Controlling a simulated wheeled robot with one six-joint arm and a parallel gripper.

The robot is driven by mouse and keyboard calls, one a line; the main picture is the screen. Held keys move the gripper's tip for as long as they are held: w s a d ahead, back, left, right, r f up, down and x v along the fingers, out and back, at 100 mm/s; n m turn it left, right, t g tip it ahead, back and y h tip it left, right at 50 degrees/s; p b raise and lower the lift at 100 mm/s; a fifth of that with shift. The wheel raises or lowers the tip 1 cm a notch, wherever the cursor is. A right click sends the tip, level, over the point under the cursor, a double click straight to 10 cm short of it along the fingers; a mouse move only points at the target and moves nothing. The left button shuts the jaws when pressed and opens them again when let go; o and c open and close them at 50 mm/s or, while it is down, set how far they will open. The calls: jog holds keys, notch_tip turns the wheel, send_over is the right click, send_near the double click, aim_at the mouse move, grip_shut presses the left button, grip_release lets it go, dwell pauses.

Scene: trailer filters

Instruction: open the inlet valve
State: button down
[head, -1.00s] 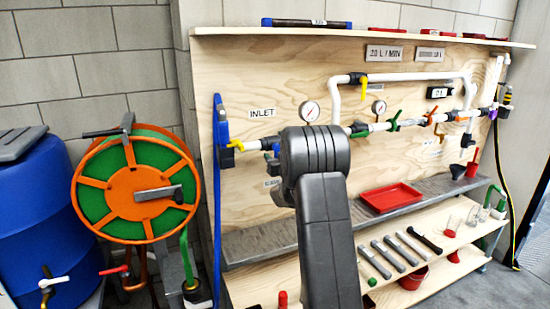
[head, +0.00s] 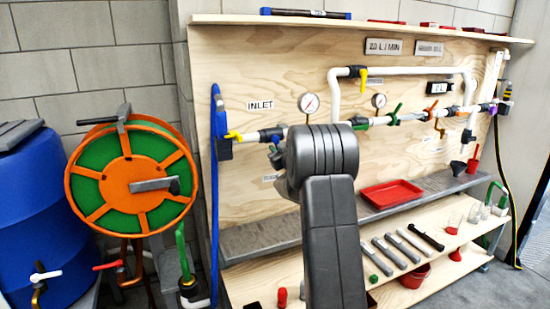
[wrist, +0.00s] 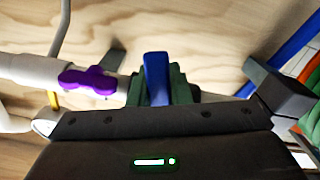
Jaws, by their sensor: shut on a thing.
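The pipe run under the INLET label (head: 260,105) crosses the plywood board, with a yellow handle (head: 233,136) at its left end beside the blue hose. In the wrist view, a blue lever (wrist: 156,75) stands between the dark jaws of my gripper (wrist: 157,90), which are shut on it. I take this lever to be the inlet valve's handle. A purple handle (wrist: 88,79) sits on the pipe to its left in that view. In the head view my grey arm hides the jaws and part of the pipe near the left pressure gauge (head: 308,103).
An orange and green hose reel (head: 130,180) and a blue barrel (head: 45,215) stand on the left. Below the pipe, a grey ledge holds a red tray (head: 391,194). A lower shelf carries tools and a red cup. A white bypass pipe loops above on the right.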

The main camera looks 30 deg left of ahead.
jog(key=shift+w+d+n, duration=0.1)
jog(key=shift+d+n, duration=0.05)
jog(key=shift+n, duration=0.25)
jog(key=c, duration=1.3)
grip_release()
jog(key=shift+c, duration=0.2)
jog(key=b+v, duration=0.1)
jog(key=v, duration=1.2)
jog(key=shift+s+d, duration=0.25)
jog(key=shift+d, duration=0.1)
